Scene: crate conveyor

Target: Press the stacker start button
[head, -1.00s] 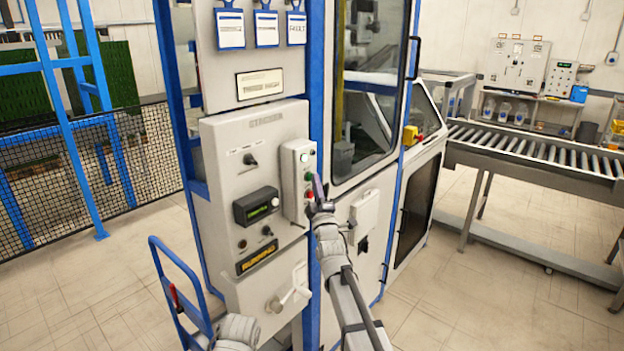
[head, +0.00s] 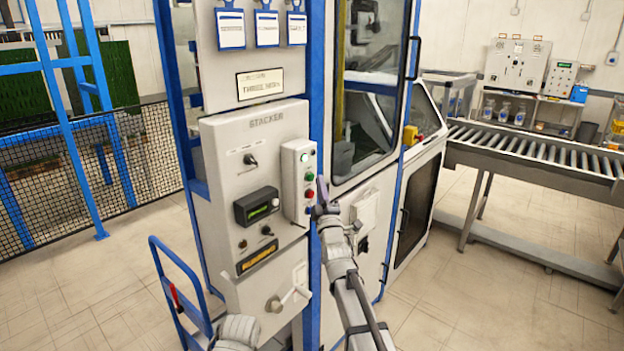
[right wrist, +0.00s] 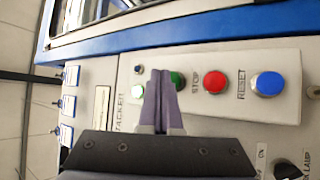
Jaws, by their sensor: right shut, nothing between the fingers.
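The stacker's button box (head: 297,180) is a pale box on the front panel. In the right wrist view it carries a bright whitish-green button or lamp (right wrist: 138,90), a green button (right wrist: 178,80), a red STOP button (right wrist: 215,82) and a blue RESET button (right wrist: 268,84). The green button also shows in the head view (head: 308,177). My right gripper (head: 322,187) is shut and empty, just right of the box. In the right wrist view its fingers (right wrist: 160,73) overlap the green button's left edge and hide any label there; contact cannot be told. My left gripper is out of view.
The stacker panel (head: 225,160) also holds a small display (head: 257,206), knobs and a lower handle (head: 292,292). A blue cart handle (head: 180,280) stands at lower left. A roller conveyor (head: 540,155) is at the right, with open floor in front.

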